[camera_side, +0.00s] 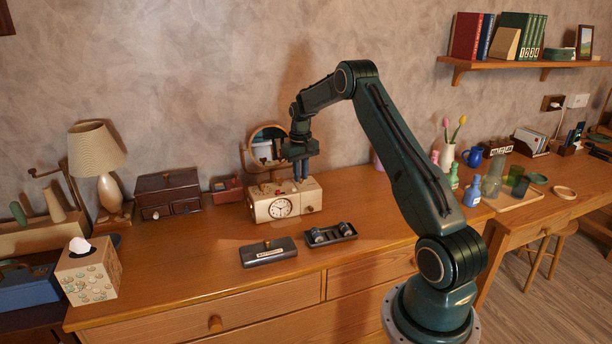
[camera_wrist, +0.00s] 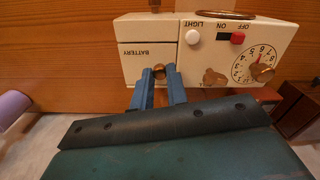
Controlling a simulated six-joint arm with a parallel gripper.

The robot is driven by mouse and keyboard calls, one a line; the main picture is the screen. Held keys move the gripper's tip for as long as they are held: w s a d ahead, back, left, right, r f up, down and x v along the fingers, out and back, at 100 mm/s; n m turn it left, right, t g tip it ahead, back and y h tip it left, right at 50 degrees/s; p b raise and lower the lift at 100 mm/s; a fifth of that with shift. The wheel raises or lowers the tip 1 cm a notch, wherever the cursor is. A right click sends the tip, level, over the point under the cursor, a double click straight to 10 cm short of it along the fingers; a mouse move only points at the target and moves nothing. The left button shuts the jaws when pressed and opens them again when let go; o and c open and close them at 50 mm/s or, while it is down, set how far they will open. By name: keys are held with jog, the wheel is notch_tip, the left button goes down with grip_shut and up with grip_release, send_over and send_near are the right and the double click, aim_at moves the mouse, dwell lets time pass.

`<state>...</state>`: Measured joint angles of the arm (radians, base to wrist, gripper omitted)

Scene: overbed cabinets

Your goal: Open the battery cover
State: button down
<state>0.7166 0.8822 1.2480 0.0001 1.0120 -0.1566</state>
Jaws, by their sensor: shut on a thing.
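A cream clock box (camera_side: 270,209) with a round dial stands on the wooden dresser below a round mirror. In the wrist view the clock box (camera_wrist: 215,60) shows a white LIGHT button, a red ON/OFF switch and the dial. Left of a dark seam is the battery cover (camera_wrist: 140,62), a cream panel marked BATTERY with a small brass knob (camera_wrist: 160,71). It looks level with the box; any gap is too small to tell. My gripper (camera_wrist: 160,78) points at the cover, its blue fingers shut on the knob. In the side view my gripper (camera_side: 301,174) is above the box's right part.
A dark tray (camera_side: 342,240) with batteries and a grey lidded case (camera_side: 268,252) lie in front of the clock. A dark red drawer box (camera_side: 167,195) and a lamp (camera_side: 97,160) stand left. The dresser's front edge is clear.

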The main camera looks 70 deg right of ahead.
jog(key=s+d, duration=0.4)
jog(key=shift+s+d, duration=0.2)
jog(key=shift+d, duration=0.05)
jog(key=c, duration=1.4)
grip_release()
jog(key=shift+o, duration=0.2)
jog(key=shift+r, duration=0.1)
notch_tip(320, 180, up, 14)
